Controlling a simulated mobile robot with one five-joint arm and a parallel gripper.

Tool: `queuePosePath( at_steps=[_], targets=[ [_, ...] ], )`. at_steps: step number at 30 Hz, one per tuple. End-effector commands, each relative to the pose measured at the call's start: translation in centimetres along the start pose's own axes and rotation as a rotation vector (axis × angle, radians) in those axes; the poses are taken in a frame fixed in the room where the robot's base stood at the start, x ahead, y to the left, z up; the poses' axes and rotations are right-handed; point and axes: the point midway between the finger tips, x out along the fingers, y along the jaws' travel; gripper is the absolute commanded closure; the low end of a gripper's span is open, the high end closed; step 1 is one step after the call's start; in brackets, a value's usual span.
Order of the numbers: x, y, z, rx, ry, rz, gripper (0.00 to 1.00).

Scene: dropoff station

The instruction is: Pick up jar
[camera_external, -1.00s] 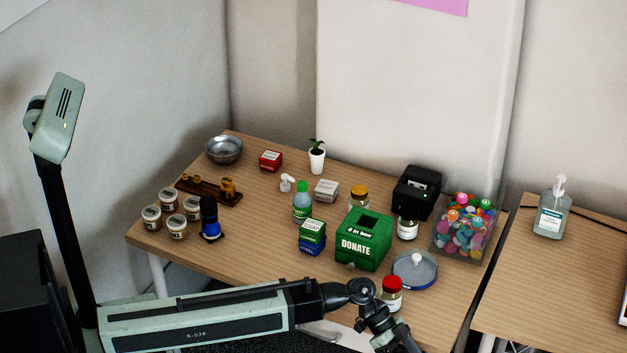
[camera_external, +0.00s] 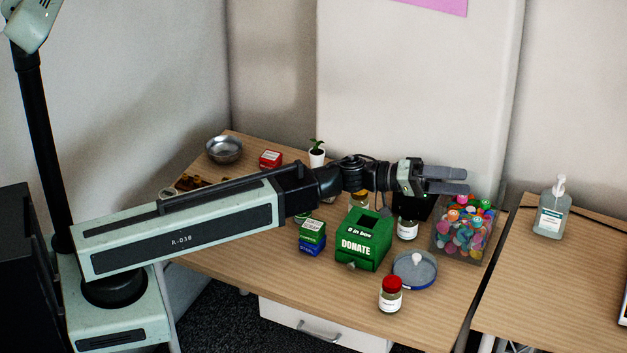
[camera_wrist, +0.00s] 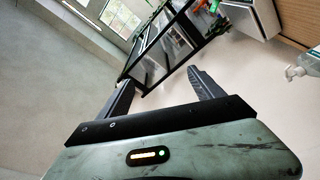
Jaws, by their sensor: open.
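Several jars are in the outside view, and I cannot tell which one is meant. A jar with a red lid and white label (camera_external: 390,295) stands upright near the table's front edge. A second jar with a white label (camera_external: 407,229) stands beside the green box, and my arm hides its top. A yellow-lidded jar (camera_external: 357,200) is mostly hidden behind my arm. My gripper (camera_external: 464,181) is open and empty, held above the table's right back part, fingers pointing right. In the wrist view its two fingers (camera_wrist: 163,80) are apart with nothing between them.
A green donation box (camera_external: 364,245) stands mid-table, with a round blue-rimmed dish (camera_external: 415,270) to its right. A clear bin of colourful items (camera_external: 464,235) is below my gripper in the picture. A sanitizer bottle (camera_external: 551,215) stands on the right table (camera_external: 540,285). The front table edge is mostly clear.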

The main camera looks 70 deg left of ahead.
Motion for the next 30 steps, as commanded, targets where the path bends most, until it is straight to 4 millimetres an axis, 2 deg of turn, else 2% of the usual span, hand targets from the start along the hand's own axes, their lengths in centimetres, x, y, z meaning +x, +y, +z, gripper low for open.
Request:
queuePosePath(
  at_steps=[1,8,14,17,20,24,27,30],
  targets=[
    [-1.2,-1.1,-0.8,0.029,0.016,-0.005,0.24],
    [-3.4,-5.2,1.9,0.185,-0.05,-0.017,0.24],
    [-6.0,-9.9,4.9,0.351,-0.129,-0.033,0.24],
    [-7.8,-13.0,6.9,0.454,-0.185,-0.042,0.24],
    [-10.4,-17.2,9.5,0.58,-0.259,-0.05,0.24],
    [-15.2,-24.8,14.2,0.79,-0.408,-0.059,0.24],
    [-18.0,-28.2,16.3,0.898,-0.499,-0.055,0.24],
    [-19.9,-30.3,17.5,0.963,-0.561,-0.049,0.24]
  ],
)
